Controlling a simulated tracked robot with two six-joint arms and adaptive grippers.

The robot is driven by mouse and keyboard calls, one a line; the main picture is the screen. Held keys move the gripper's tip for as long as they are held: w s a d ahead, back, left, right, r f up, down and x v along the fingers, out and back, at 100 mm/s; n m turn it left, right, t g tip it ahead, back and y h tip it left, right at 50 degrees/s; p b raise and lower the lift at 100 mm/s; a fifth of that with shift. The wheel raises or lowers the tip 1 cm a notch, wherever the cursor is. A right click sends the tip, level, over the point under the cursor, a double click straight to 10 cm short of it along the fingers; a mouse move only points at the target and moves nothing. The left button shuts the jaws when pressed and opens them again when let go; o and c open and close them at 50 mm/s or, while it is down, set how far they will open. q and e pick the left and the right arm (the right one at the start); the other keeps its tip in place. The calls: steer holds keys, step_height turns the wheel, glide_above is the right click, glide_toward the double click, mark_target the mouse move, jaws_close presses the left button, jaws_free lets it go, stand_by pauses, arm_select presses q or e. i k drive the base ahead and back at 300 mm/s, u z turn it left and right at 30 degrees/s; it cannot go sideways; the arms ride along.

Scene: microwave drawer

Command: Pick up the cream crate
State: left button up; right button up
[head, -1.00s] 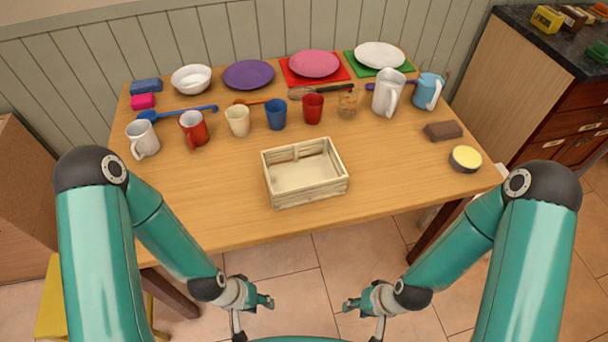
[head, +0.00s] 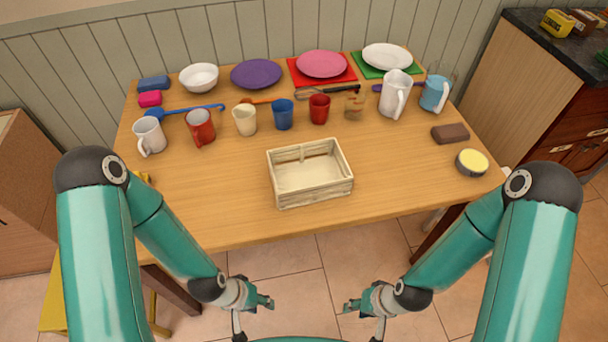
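The cream crate (head: 312,192) is an open, slatted wooden box standing empty on the wooden table, near the middle of its front part. My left gripper (head: 266,302) is in front of the table's front edge, below and left of the crate in the picture. My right gripper (head: 350,305) is also in front of the table edge, below and right of the crate. Both are apart from the crate. Their fingers are small and seen at an angle, and I cannot tell how far they are spread. Nothing is seen in them.
A row of cups and mugs, including a blue cup (head: 283,114) and a red mug (head: 200,127), stands behind the crate. Plates and a bowl (head: 199,77) are at the back. A brown block (head: 450,133) and a yellow-topped tin (head: 472,162) lie right. Table beside the crate is clear.

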mark_target(303, 181)
steer(key=z, duration=0.55)
steer(key=i, duration=0.15)
steer(key=u, duration=3)
steer(key=k, duration=1)
steer(key=z, duration=1)
steer(key=i, duration=0.85)
